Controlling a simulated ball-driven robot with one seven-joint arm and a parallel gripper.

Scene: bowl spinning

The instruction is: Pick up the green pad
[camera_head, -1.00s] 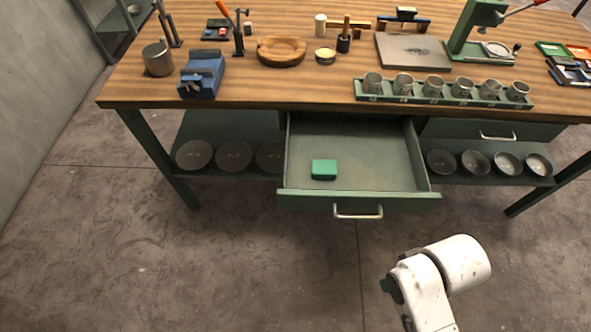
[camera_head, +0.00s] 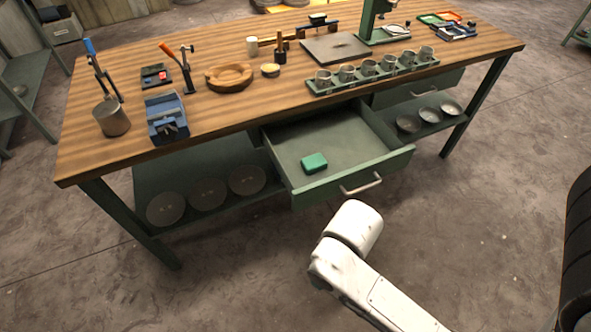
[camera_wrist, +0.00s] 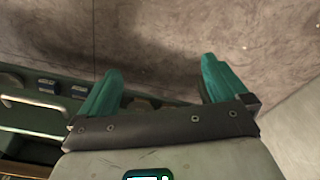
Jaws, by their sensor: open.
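The green pad (camera_head: 314,163) lies in the open drawer (camera_head: 345,146) of the workbench, near its front left corner. It is a small block with rounded edges. My gripper (camera_wrist: 158,82) shows in the wrist view with its two teal fingers spread apart and nothing between them. Behind the fingers is grey floor, with no pad in that view. In the head view my white arm reaches up in front of the drawer, and the gripper itself is hidden there.
The wooden bench top (camera_head: 215,115) carries a blue vise (camera_head: 166,117), a wooden ring (camera_head: 229,78) and a green rack (camera_head: 375,77) of metal cups. The drawer handle (camera_head: 361,184) juts forward. Dark discs (camera_head: 207,193) lie on the lower shelf. The floor in front is clear.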

